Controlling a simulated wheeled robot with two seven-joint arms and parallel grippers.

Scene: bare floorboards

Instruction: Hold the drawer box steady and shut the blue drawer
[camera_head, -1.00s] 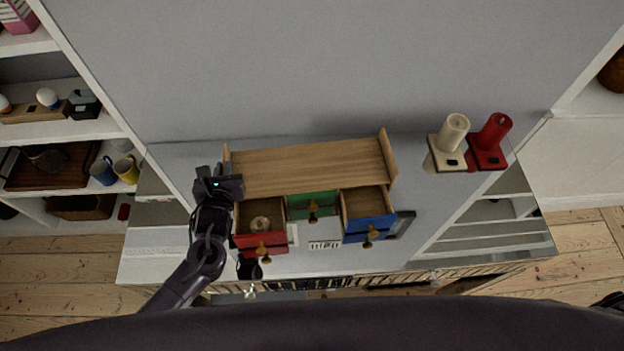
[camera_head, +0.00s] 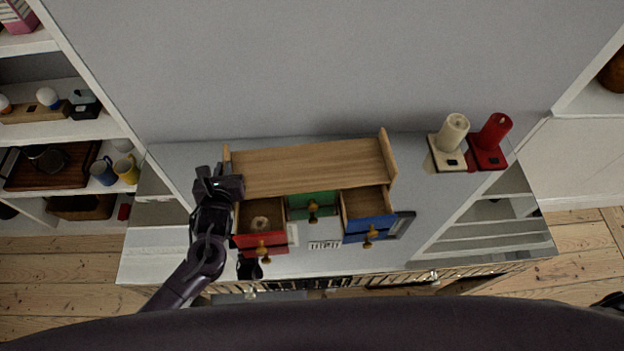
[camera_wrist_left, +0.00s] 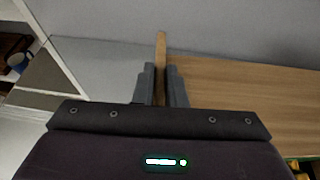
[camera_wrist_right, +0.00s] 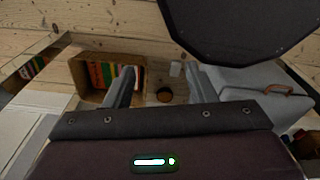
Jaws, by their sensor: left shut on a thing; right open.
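The wooden drawer box (camera_head: 310,168) stands on the white cabinet top against the wall. Its blue drawer (camera_head: 368,228), at the right, is pulled out and shows an empty-looking inside. The red drawer (camera_head: 262,241) at the left is also out, with a small round pale thing (camera_head: 260,222) in it. The green drawer (camera_head: 312,205) in the middle sits further in. My left gripper (camera_head: 228,172) is shut on the box's left side panel; the left wrist view shows the panel (camera_wrist_left: 161,60) between the fingers. My right gripper (camera_wrist_right: 160,82) is open and empty, away from the box.
A dark flat frame (camera_head: 404,224) lies beside the blue drawer. Shelves with mugs (camera_head: 126,168) are at the left. The cabinet top between box and candles is mostly clear.

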